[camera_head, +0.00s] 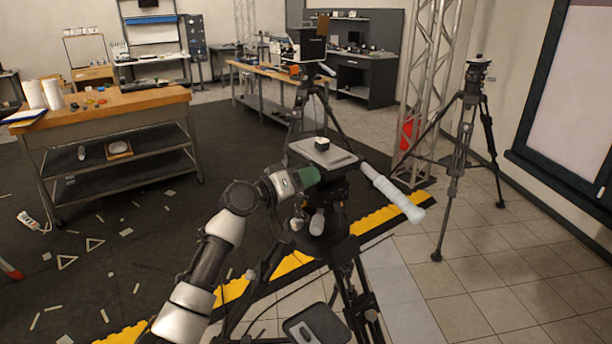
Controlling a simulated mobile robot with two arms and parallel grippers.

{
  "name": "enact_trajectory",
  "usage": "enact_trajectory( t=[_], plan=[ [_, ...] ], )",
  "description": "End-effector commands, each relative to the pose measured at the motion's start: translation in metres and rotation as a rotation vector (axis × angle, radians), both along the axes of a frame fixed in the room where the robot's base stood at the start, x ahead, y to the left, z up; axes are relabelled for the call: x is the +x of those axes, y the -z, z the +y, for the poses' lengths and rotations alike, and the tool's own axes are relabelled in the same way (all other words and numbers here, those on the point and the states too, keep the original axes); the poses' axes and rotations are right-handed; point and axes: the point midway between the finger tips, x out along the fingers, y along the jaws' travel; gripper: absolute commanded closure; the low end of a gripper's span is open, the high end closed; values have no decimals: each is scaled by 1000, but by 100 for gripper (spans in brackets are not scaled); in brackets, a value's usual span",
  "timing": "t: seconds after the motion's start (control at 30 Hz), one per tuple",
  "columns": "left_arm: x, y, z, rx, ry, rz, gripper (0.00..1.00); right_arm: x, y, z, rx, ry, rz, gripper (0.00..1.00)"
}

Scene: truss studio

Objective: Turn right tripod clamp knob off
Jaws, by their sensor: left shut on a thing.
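A tripod stands close in front of me, with a flat grey plate (322,152) on its head and a pale handle (394,192) sticking out to the right. My left arm reaches in from the lower left. My left gripper (318,178) is against the left side of this tripod's head, just below the plate, and is shut on a part there. That part is mostly hidden, so I cannot make out whether it is the clamp knob. A second tripod (466,130) stands apart at the right, near the wall. My right gripper is not in view.
A camera-topped tripod (306,48) stands behind the near one. A metal truss (426,80) and a red extinguisher (407,133) stand right of centre. A wood-topped workbench (120,104) is at the left. Scraps litter the dark mat; tiled floor at right is mostly clear.

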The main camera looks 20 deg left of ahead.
Motion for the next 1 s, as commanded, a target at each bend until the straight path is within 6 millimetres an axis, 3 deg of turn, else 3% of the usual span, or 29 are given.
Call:
enact_trajectory(
  t=[0.6, 1.0],
  plan=[
    [0, -5, 0, -451, -2, 350, 95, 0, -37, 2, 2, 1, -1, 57],
    [0, -4, 0, -637, -2, 494, 95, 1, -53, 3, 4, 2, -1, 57]
  ],
)
